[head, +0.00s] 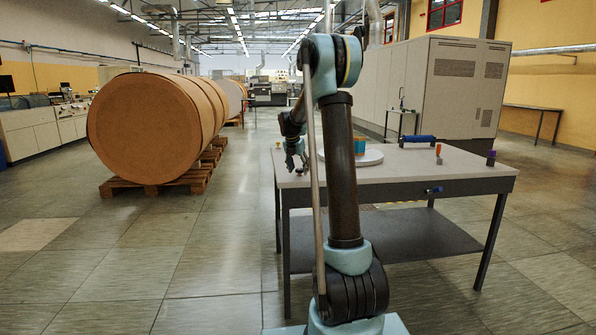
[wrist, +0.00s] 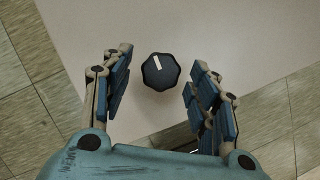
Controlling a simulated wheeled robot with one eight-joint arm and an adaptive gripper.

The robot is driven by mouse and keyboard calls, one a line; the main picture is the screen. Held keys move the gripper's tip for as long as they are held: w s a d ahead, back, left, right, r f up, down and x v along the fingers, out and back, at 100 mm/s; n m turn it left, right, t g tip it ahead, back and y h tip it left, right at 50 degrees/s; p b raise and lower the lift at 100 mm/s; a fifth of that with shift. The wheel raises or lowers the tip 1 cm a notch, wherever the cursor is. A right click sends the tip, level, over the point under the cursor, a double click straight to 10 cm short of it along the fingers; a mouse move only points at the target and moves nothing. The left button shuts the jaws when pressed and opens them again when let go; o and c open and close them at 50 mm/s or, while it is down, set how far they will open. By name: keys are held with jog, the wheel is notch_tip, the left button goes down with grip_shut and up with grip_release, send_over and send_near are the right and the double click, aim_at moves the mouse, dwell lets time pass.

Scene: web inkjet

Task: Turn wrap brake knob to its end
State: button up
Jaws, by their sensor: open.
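The knob (wrist: 161,72) is dark blue-black with a lobed rim and a white pointer mark. In the wrist view the mark runs from the middle towards the top, tilted slightly left. The knob sits on the pale table top near a corner. My gripper (wrist: 157,90) is open, with one blue-padded finger on each side of the knob and visible gaps on both sides. Neither finger appears to touch it. In the head view my gripper (head: 296,164) is low over the table's left end; the knob is too small to make out clearly there.
The table (head: 440,170) has a lower shelf. A white round plate (head: 370,157), an orange and teal block (head: 360,146), a blue cylinder (head: 417,140) and small coloured pieces (head: 491,158) stand to the right. Large brown rolls (head: 145,125) lie on pallets at left.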

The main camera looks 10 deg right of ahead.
jog(key=shift+f, duration=0.1)
jog(key=c, duration=1.1)
jog(key=shift+m, duration=0.3)
